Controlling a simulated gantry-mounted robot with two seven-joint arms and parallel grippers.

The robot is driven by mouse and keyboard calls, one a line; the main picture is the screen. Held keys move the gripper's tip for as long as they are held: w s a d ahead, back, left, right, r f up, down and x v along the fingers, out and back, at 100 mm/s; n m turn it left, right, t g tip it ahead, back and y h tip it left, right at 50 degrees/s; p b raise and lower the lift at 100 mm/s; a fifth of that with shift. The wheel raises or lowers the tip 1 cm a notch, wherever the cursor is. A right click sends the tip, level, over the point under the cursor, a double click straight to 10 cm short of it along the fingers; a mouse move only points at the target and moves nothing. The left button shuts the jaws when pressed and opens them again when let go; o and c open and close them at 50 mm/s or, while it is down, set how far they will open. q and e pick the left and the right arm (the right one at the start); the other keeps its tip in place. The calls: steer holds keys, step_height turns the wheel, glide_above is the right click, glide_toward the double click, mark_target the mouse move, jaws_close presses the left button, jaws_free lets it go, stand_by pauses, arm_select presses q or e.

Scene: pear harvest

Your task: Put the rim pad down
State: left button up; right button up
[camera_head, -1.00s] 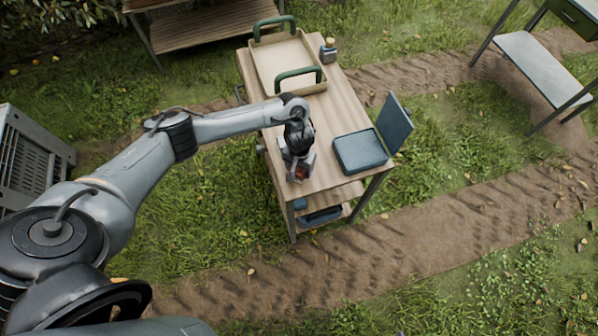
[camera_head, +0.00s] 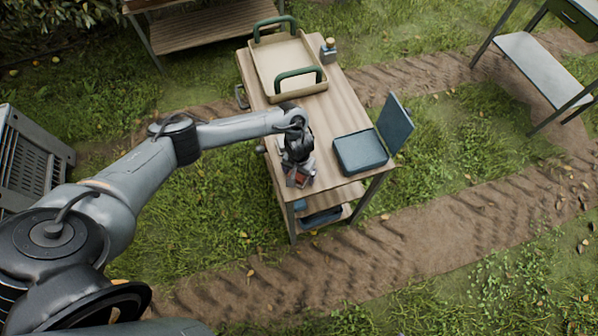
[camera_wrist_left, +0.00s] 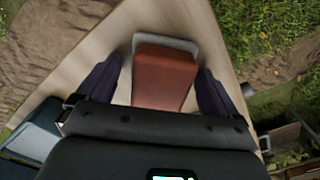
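The rim pad, a red-brown block with a pale grey edge, shows between my left gripper's fingers in the left wrist view (camera_wrist_left: 165,78). In the head view it is a small red patch (camera_head: 298,179) at the near left corner of the wooden table (camera_head: 322,122). It appears to lie on the tabletop. My left gripper (camera_head: 299,175) is above it, pointing down. In the wrist view both dark fingers stand apart from the pad's sides, with a strip of wood showing on each side. The gripper looks open around the pad. My right gripper is not in view.
A blue open-lidded case (camera_head: 360,152) stands right of my left gripper. A beige tray with green handles (camera_head: 262,75) and a small bottle (camera_head: 328,52) are at the table's far end. The table's near edge is close to the pad. The middle of the tabletop is clear.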

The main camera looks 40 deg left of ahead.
arm_select(q)
step_height(320, 180, up, 11)
steer(key=p, duration=0.4)
steer(key=s+d+r+m+t+h, duration=0.2)
steer(key=d+m+t, duration=0.1)
steer(key=d, duration=0.9)
steer(key=s+d+r+m+t+h, duration=0.2)
steer(key=s+d+m+t, duration=0.15)
steer(key=d, duration=0.85)
steer(key=s+a+r+n+g+y, duration=0.1)
steer(key=s+a+r+g+y, duration=0.2)
steer(key=s+a, duration=1.1)
steer(key=shift+s+a+r+y+p, duration=0.3)
steer(key=shift+a+r+y+p, duration=0.15)
steer(key=shift+a, duration=0.5)
